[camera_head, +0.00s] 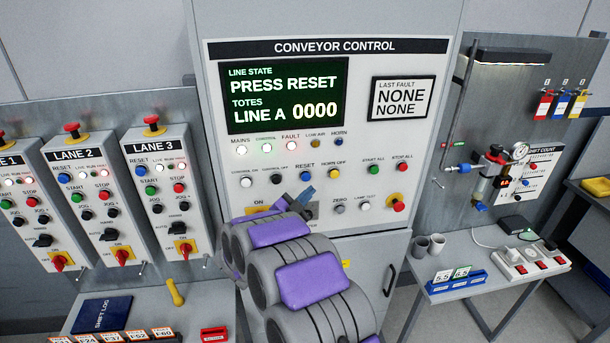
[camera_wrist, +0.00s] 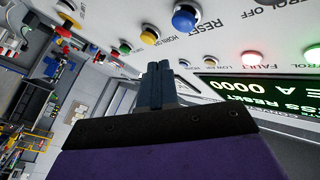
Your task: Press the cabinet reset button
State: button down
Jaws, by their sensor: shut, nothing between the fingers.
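The conveyor control cabinet (camera_head: 350,225) stands upright in front of me; its screen (camera_head: 288,96) reads "PRESS RESET". Its blue reset button (camera_head: 306,176) sits in the middle of the button row under the "RESET" label. In the wrist view, which is upside down, the reset button (camera_wrist: 186,17) is at the top, beyond my fingertips. My gripper (camera_head: 307,193) is shut and empty, its fingers just below the reset button in the head view. In the wrist view the gripper (camera_wrist: 158,66) appears apart from the button, with a visible gap.
A yellow button (camera_head: 334,173) and a black one (camera_head: 276,180) flank the reset button. A red fault lamp (camera_head: 291,146) is lit. Lane boxes (camera_head: 163,190) stand left; a side table (camera_head: 490,282) with cups and sockets stands right. My arm hides the cabinet's lower middle.

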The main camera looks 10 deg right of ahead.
aim_at(310, 177)
jog(key=shift+w+p, duration=0.45)
jog(key=shift+w, duration=1.3)
jog(key=shift+w+d, duration=0.1)
jog(key=shift+w, duration=0.1)
dwell(0.6)
jog(key=shift+w, duration=0.15)
jog(key=shift+w+r+p, duration=0.1)
jog(key=shift+w+p, duration=0.25)
jog(key=shift+w, duration=0.45)
dwell(1.1)
jog(key=shift+s, duration=0.2)
jog(key=shift+s+b, duration=0.65)
jog(key=shift+s, duration=0.35)
jog(key=shift+s, duration=0.1)
